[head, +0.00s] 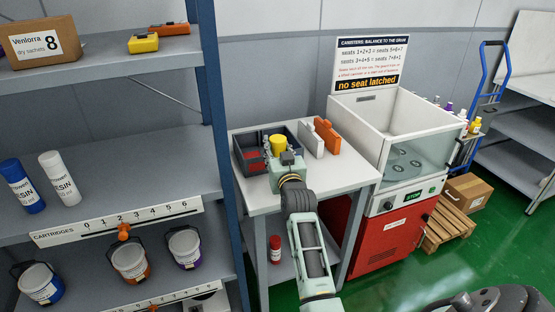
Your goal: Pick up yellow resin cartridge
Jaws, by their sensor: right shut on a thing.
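The yellow resin cartridge (278,143) stands roughly upright at the near right side of a dark grey bin on the white table. My right gripper (279,155) is shut on it, with the arm reaching in from below. The fingers and wrist hide its lower part, so I cannot tell whether it touches the bin or table or hangs above. A blue cartridge (21,186) and a white one (59,178), marked as resin, stand on the shelf at left. My left gripper is not in view.
The dark bin (244,166) holds something red. White and orange upright pieces (326,135) stand beside it. A white-and-red machine (392,223) with a glass front is at right. The blue-post shelf (212,110) bounds the left. A red cartridge (275,249) stands below the table.

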